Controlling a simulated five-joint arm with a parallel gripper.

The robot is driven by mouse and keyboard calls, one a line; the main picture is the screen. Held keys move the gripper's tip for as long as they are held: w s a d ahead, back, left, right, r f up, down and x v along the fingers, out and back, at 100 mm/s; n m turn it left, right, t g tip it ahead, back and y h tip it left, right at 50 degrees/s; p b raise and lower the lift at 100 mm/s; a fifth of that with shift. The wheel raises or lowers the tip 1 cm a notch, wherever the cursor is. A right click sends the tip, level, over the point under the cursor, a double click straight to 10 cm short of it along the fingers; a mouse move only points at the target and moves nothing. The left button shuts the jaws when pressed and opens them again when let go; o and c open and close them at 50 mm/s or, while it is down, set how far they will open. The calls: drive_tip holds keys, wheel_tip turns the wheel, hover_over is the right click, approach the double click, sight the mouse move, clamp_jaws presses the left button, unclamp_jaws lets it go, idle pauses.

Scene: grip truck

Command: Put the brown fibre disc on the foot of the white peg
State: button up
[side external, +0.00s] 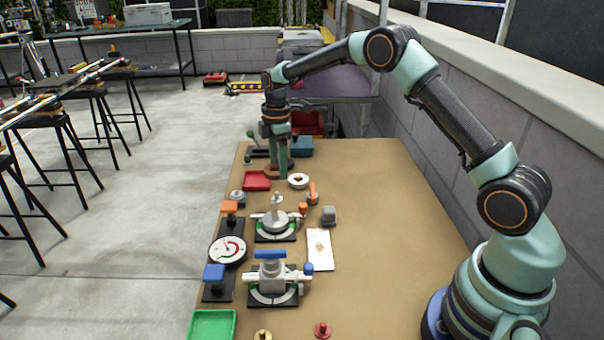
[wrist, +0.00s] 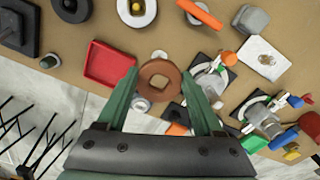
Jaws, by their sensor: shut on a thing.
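My gripper (side external: 278,168) has its green fingers shut on the brown fibre disc (wrist: 151,70), gripping its rim from both sides. A small white upright piece (side external: 277,198), which looks like the white peg, stands nearer the side camera than the disc. In the wrist view its pale top (wrist: 160,54) shows just past the disc's edge. The disc hides its foot there.
A red tray (side external: 257,180) lies left of the peg, a white ring piece (side external: 298,181) to its right. An orange-handled part (side external: 312,194), a grey block (side external: 329,215) and clamp fixtures (side external: 273,278) crowd nearby. The brown board (side external: 385,215) is clear on the right.

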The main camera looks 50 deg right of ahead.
hover_over(280, 198)
drive_tip(key=shift+f, duration=2.55)
drive_tip(key=shift+d+f, duration=0.1)
drive_tip(key=shift+f, duration=1.35)
idle(0.9)
drive_tip(key=o, duration=1.4)
drive_tip(key=shift+c, duration=0.2)
wheel_tip(280, 198, up, 8)
drive_tip(key=shift+f, duration=0.25)
